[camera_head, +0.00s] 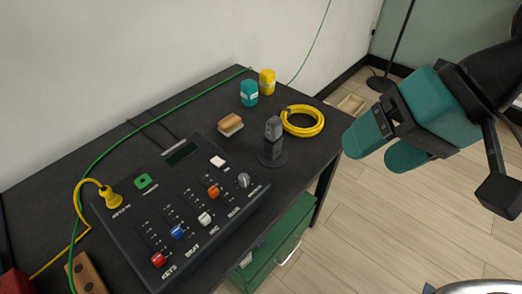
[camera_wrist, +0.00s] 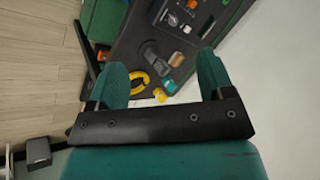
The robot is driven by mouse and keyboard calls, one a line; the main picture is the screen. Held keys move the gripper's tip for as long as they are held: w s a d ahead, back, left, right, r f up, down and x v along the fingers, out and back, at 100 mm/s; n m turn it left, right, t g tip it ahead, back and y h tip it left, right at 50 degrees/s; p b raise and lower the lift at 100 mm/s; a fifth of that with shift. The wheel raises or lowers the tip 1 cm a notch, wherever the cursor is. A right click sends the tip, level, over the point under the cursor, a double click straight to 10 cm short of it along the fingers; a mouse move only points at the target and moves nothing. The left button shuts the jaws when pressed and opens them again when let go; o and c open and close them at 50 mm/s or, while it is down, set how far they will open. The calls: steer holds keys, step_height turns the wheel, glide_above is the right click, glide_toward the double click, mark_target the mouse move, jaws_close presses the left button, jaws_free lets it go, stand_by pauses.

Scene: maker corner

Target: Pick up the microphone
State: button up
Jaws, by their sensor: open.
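The microphone (camera_head: 273,142) is dark grey and stands upright on a round black base on the black table (camera_head: 215,90), near its right edge. In the wrist view the microphone (camera_wrist: 150,54) shows beyond and between my fingers, close to the yellow cable. My gripper (camera_head: 385,150) is open and empty, with teal fingers, to the right of the table and apart from the microphone. In the wrist view my gripper (camera_wrist: 162,85) has its two fingers spread wide.
A yellow coiled cable (camera_head: 303,121) lies right beside the microphone. A mixer (camera_head: 180,215) is to its left, with a wooden-topped block (camera_head: 230,125) behind. Teal (camera_head: 249,93) and yellow (camera_head: 267,82) jars stand farther back. A green drawer cabinet (camera_head: 280,245) is below. A lamp pole stands on the floor.

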steer(key=w+a+f+m+t+y+b, duration=0.2)
steer(key=w+f+m+b, duration=0.2)
steer(key=f+m+b, duration=0.4)
steer(key=m+t+y+b, duration=0.4)
steer(key=m+t+b, duration=0.3)
steer(key=m+b, duration=0.9)
glide_toward(279, 131)
steer(key=w+a+m+p, duration=0.1)
steer(key=p, duration=0.4)
steer(key=w+a+f+m+p, duration=0.1)
steer(key=a+p, duration=0.1)
steer(key=p, duration=0.3)
steer(key=w+a+m+p, duration=0.1)
steer(key=a+p, duration=0.1)
steer(key=p, duration=0.3)
steer(key=shift+w+a+f+p, duration=0.1)
steer(key=shift+w+f+p, duration=0.05)
steer(key=shift+p, duration=0.25)
steer(key=shift+w+p+x, duration=0.25)
steer(key=shift+p+x, duration=0.2)
steer(key=shift+x, duration=2.25)
steer(key=shift+d, duration=0.2)
steer(key=c, duration=1.2)
